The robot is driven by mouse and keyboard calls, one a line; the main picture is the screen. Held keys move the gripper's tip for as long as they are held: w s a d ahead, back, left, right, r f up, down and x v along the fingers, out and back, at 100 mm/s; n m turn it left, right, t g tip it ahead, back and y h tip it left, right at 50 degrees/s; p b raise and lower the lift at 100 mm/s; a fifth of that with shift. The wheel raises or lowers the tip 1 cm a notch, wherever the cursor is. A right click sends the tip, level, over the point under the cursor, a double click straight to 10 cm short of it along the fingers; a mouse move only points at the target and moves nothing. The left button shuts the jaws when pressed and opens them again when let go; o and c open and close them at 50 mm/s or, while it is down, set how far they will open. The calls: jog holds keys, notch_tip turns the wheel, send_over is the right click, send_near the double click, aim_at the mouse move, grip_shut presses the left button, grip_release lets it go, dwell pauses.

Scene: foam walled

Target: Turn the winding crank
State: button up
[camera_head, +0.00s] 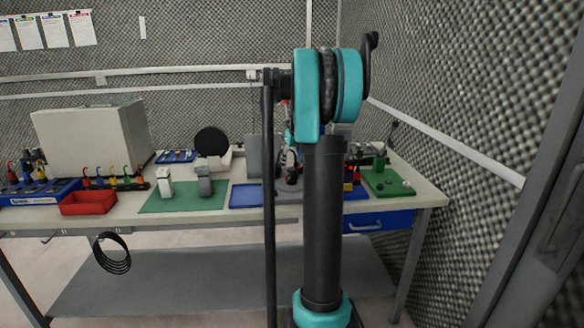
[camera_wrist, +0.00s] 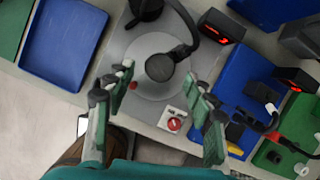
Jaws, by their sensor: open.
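In the wrist view a grey round disc (camera_wrist: 152,88) lies on a light grey plate (camera_wrist: 118,45). A black round knob-like part (camera_wrist: 159,67) lies over the disc, and a curved black arm (camera_wrist: 183,22) runs nearby at the top; these look like the winding crank, but I cannot tell exactly how they join. My gripper (camera_wrist: 162,95) is open, with one green-padded finger on each side of the disc. Nothing is held between the fingers, and I cannot tell their height above the disc. In the head view my arm hides most of this spot.
A black display with red digits (camera_wrist: 221,27) stands at upper right. The bench (camera_head: 425,194) ends near a foam wall (camera_head: 460,90) at right.

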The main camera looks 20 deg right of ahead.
aim_at(291, 177)
jog(key=shift+x, duration=1.25)
jog(key=shift+c, duration=0.5)
jog(key=c, duration=1)
jog(key=shift+c, duration=0.2)
jog(key=shift+d+n, duration=0.1)
jog(key=shift+n, duration=0.5)
